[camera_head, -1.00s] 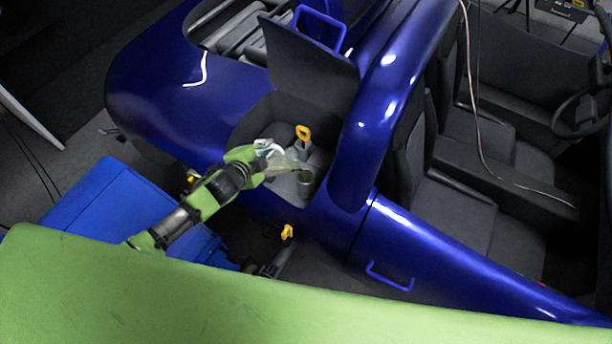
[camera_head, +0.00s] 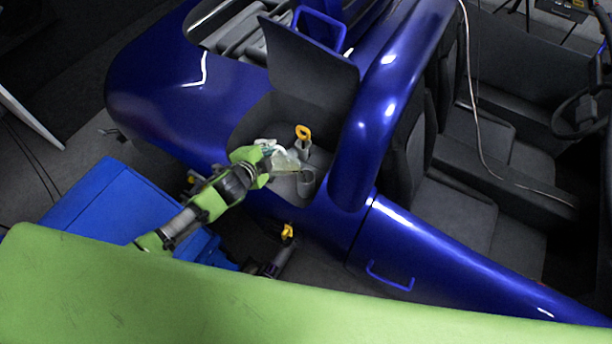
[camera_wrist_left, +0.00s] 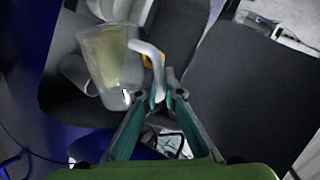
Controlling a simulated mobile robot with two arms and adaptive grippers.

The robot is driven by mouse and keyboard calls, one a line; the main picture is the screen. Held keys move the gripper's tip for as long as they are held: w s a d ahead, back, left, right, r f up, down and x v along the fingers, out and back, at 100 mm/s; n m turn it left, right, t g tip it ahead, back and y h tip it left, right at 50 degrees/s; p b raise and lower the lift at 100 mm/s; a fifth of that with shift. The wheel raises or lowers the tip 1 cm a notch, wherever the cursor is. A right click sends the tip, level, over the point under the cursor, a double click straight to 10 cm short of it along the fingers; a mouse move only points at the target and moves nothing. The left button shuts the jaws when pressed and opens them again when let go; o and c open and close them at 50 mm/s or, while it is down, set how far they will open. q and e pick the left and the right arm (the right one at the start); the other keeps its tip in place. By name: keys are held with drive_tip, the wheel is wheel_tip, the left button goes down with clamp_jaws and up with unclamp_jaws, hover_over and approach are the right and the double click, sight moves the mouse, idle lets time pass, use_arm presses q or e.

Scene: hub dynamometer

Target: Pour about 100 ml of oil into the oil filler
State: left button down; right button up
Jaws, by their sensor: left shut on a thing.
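A translucent measuring jug (camera_head: 287,162) with some yellowish liquid in it is held over the open bay in the blue vehicle body. My left gripper (camera_head: 266,152) is shut on its handle. The left wrist view shows the jug (camera_wrist_left: 112,58) and its curved pale handle (camera_wrist_left: 150,62) between the fingertips (camera_wrist_left: 165,92). The oil filler (camera_head: 306,183), a grey upright cylinder, stands just right of and below the jug in the head view. In the wrist view the filler (camera_wrist_left: 78,74) is partly behind the jug. I cannot tell whether liquid is flowing.
A yellow-handled stick (camera_head: 303,134) stands behind the jug in the bay. The raised dark lid (camera_head: 312,62) and the blue bodywork (camera_head: 365,150) bound the bay. A blue box (camera_head: 110,205) lies left of the vehicle.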

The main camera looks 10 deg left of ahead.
use_arm(q)
drive_tip(key=shift+w+d+f+m+y, duration=0.15)
drive_tip(key=shift+d+m+y, duration=0.3)
drive_tip(key=shift+d, duration=0.65)
drive_tip(key=a, duration=0.1)
drive_tip(key=a+n+h, duration=0.1)
drive_tip(key=a, duration=0.1)
drive_tip(key=shift+a+r, duration=0.2)
drive_tip(key=shift+r, duration=0.05)
drive_tip(key=shift+a+n+h, duration=0.45)
drive_tip(key=shift+n+h, duration=0.1)
drive_tip(key=shift+h, duration=0.1)
drive_tip(key=shift+a+t+h+b, duration=0.3)
drive_tip(key=shift+t+b, duration=0.1)
drive_tip(key=shift+s+a+f+n+h+b, duration=0.2)
drive_tip(key=shift+a+n+h+b, duration=0.35)
drive_tip(key=shift+n+b, duration=0.25)
drive_tip(key=shift+a, duration=0.15)
drive_tip(key=shift+r, duration=0.15)
